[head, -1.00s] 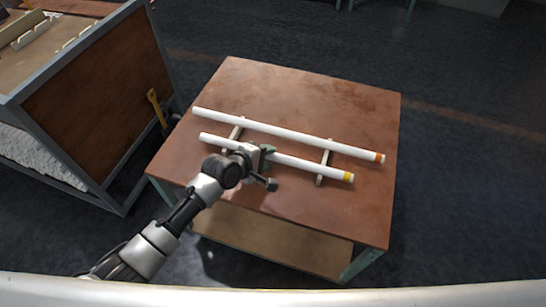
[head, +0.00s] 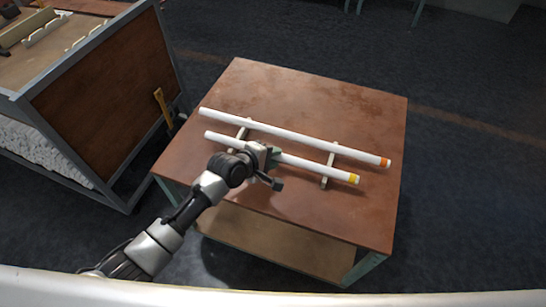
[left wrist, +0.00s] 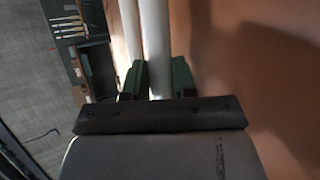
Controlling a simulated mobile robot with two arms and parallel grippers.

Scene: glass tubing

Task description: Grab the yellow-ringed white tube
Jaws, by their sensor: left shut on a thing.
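The white tube with a yellow ring (head: 318,168) lies across two small supports on the brown table, nearer to me than the other tube. The yellow ring is at its right end. My left gripper (head: 266,156) is shut on this tube left of its middle. In the left wrist view the green fingers (left wrist: 158,78) stand on both sides of the tube (left wrist: 156,40). A second white tube with an orange ring (head: 290,136) lies behind it, roughly parallel. My right gripper is not in view.
The pale supports (head: 328,172) stand on the table (head: 330,98), whose back and right parts are clear. A large framed rack (head: 100,100) stands left of the table. A pale bar (head: 330,300) crosses the bottom of the head view.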

